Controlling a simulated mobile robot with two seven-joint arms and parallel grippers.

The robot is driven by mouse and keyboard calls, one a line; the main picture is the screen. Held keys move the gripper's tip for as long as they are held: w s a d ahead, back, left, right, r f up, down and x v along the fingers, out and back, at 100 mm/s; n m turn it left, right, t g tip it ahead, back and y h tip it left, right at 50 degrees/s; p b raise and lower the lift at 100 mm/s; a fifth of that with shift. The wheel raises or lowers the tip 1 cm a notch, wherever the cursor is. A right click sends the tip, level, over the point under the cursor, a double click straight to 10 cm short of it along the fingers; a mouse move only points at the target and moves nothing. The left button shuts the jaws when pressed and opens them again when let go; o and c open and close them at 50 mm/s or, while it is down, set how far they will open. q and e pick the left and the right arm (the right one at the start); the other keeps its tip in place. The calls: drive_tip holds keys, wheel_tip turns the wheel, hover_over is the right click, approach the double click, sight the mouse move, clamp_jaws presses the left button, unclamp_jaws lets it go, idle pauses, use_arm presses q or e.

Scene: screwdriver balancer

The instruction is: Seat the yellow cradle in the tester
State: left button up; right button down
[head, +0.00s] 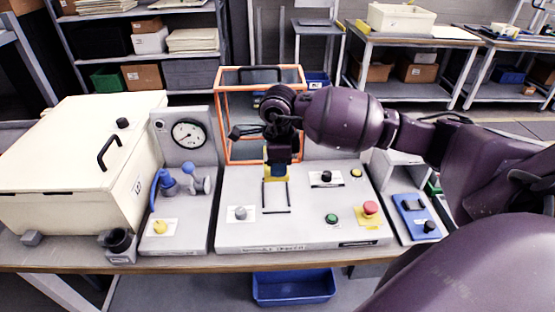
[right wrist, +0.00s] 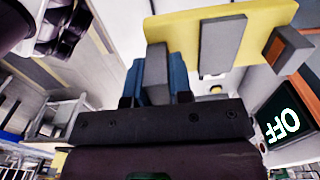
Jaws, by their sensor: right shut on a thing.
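The yellow cradle (head: 268,178) hangs below my right gripper (head: 279,170) at the middle of the grey tester (head: 300,225). In the right wrist view the cradle (right wrist: 195,25) is a yellow plate with a grey strip on its face. The blue fingers of the gripper (right wrist: 157,72) are shut on a grey upright bar, which looks like part of the cradle. In the head view the cradle is near the back of a black outline (head: 277,211) on the tester top. I cannot tell whether it touches the top. My left gripper is not in view.
An orange-framed guard (head: 222,115) stands behind the cradle. The tester top carries a black knob (head: 326,178), a green button (head: 331,218) and a red button (head: 370,208). A gauge unit (head: 188,135) stands left. A dark display (right wrist: 283,117) reads OFF.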

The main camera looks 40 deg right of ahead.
sight(278, 180)
wheel_tip(278, 180, down, 8)
drive_tip(key=b, duration=0.3)
drive_tip(key=shift+r+b, duration=0.1)
drive_tip(key=shift+b, duration=0.2)
drive_tip(key=shift+f, duration=0.4)
drive_tip(key=shift+f+b, duration=0.35)
drive_tip(key=shift+b, duration=0.05)
drive_tip(key=shift+f+b, duration=0.35)
drive_tip(key=shift+f, duration=0.25)
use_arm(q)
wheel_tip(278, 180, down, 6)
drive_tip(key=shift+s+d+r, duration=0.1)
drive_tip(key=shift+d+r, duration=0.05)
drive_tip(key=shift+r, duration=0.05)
use_arm(e)
drive_tip(key=shift+f, duration=0.1)
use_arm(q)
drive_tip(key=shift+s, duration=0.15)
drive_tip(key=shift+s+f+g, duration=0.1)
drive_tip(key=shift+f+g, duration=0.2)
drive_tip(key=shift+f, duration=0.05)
use_arm(e)
drive_tip(key=shift+f, duration=0.1)
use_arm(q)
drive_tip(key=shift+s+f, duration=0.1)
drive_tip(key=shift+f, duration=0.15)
use_arm(e)
drive_tip(key=shift+f, duration=0.3)
